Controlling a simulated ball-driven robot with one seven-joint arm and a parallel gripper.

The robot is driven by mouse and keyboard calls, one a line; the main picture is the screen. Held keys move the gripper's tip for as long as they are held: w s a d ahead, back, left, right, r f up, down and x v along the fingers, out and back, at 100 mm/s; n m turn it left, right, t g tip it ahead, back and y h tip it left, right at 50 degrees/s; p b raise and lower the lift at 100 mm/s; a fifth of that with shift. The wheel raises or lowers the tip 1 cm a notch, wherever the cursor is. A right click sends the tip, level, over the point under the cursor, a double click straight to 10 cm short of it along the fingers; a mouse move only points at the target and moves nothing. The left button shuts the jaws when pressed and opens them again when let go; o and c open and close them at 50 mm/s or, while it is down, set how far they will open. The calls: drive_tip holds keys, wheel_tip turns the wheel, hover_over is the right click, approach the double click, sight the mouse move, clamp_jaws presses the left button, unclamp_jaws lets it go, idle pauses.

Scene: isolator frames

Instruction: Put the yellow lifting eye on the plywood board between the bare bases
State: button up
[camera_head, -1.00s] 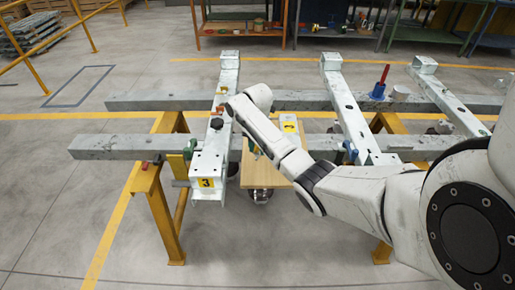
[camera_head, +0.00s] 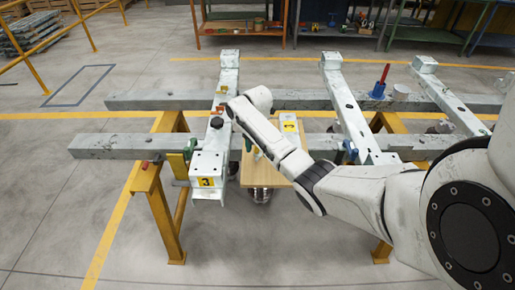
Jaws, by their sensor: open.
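The plywood board (camera_head: 258,178) lies between two pale steel bases, below the middle of the picture. The near base with the number 3 label (camera_head: 206,182) is on its left. Another base end with a yellow label (camera_head: 289,126) shows behind my arm. I cannot make out the yellow lifting eye for sure; a small orange-yellow spot (camera_head: 220,107) on the left base is too small to tell. My arm reaches in from the right over the board, and its forward link ends above the left base. My gripper is not visible.
Two grey beams (camera_head: 105,147) cross on yellow trestles (camera_head: 160,205). A black knob (camera_head: 216,122) stands on the left base. A red-handled tool in a blue holder (camera_head: 378,90) and a white cup (camera_head: 400,92) stand at right. Open floor lies in front.

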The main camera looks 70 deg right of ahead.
wheel_tip(320, 180, up, 12)
drive_tip(key=shift+r, duration=0.2)
idle(0.9)
